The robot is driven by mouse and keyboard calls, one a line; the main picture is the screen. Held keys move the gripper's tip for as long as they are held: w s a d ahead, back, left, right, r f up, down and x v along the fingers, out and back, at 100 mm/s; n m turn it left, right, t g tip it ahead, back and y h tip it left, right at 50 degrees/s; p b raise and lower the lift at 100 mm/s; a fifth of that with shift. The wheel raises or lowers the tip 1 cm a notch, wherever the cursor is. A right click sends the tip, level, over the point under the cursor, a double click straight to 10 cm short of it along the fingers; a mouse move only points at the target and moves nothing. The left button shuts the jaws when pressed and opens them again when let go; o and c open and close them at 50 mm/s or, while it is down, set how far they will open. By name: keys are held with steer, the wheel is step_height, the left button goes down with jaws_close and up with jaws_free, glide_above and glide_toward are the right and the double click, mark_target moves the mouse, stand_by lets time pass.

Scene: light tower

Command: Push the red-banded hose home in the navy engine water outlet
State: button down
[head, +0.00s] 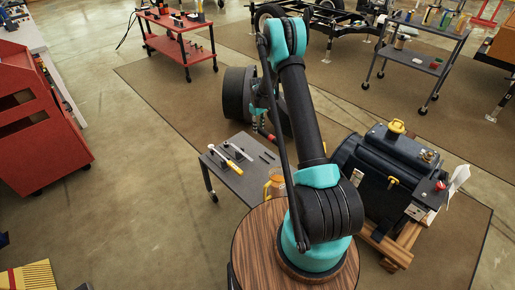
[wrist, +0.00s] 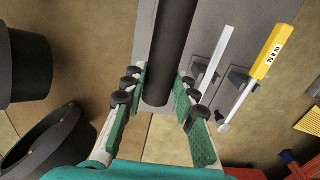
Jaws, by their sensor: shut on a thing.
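My gripper (wrist: 158,90) shows in the wrist view with its green-padded fingers on either side of a dark, smooth hose (wrist: 172,45), and it is shut on it. The hose runs up out of the top of that view, and no red band shows on it there. In the head view my gripper (head: 256,118) is small and partly hidden by my arm, with a bit of red (head: 268,136) just below it. The navy engine (head: 380,158) stands to the right, well apart from the gripper. I cannot pick out its water outlet for sure.
A grey cart (head: 236,178) with a yellow-handled tool (head: 231,150) lies below the gripper; the tool also shows in the wrist view (wrist: 273,52). A round wooden top (head: 257,250) is in front. A red cart (head: 180,40) and a grey shelf cart (head: 415,55) stand behind.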

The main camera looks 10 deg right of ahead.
mark_target(258, 151)
step_height(258, 151, down, 15)
steer(key=shift+r, duration=0.15)
stand_by(0.4)
steer(key=c, duration=1.2)
jaws_free()
steer(key=shift+f, duration=0.2)
